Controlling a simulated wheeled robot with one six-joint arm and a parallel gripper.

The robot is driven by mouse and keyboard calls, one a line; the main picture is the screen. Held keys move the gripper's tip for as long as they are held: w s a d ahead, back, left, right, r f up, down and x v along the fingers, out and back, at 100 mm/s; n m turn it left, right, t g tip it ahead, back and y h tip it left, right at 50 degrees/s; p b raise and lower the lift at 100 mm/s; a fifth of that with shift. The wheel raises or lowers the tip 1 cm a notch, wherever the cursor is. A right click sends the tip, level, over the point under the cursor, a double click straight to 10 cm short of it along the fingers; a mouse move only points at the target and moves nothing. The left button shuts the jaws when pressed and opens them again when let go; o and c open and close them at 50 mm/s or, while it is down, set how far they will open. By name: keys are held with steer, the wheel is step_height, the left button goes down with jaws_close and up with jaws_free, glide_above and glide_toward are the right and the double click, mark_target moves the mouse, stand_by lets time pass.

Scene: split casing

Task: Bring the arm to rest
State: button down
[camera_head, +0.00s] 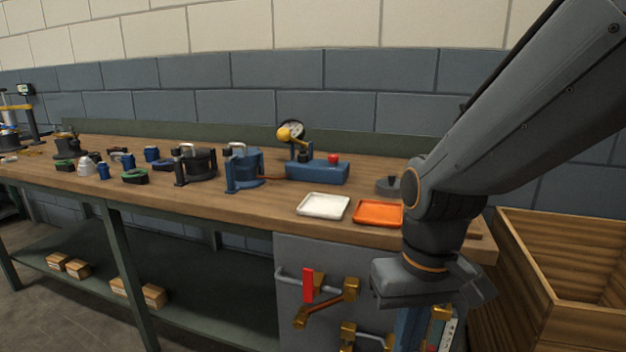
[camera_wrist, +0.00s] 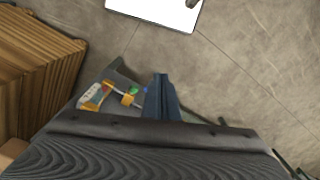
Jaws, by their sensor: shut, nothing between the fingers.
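My arm reaches in from the upper right of the head view, and my gripper (camera_head: 408,338) hangs pointing down in front of the bench's right end. Its blue fingers run out of the bottom of that view. In the wrist view my gripper (camera_wrist: 161,80) shows as blue fingers close together, shut and empty, with bare floor beyond. It is apart from the items on the bench top.
The workbench (camera_head: 240,203) carries clamps, blue and green parts, a white tray (camera_head: 323,206) and an orange tray (camera_head: 377,213). A grey panel (camera_head: 290,255) with brass-coloured fittings is left of my gripper. A wooden crate (camera_head: 520,270) stands right. Open floor (camera_wrist: 240,60) lies beyond.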

steer(key=d+r+m+p, duration=0.1)
steer(key=d+r+p, duration=0.4)
steer(key=p, duration=0.6)
steer(key=shift+s+d+r+h, duration=0.25)
steer(key=shift+s+r+h, duration=0.05)
steer(key=shift+r, duration=0.2)
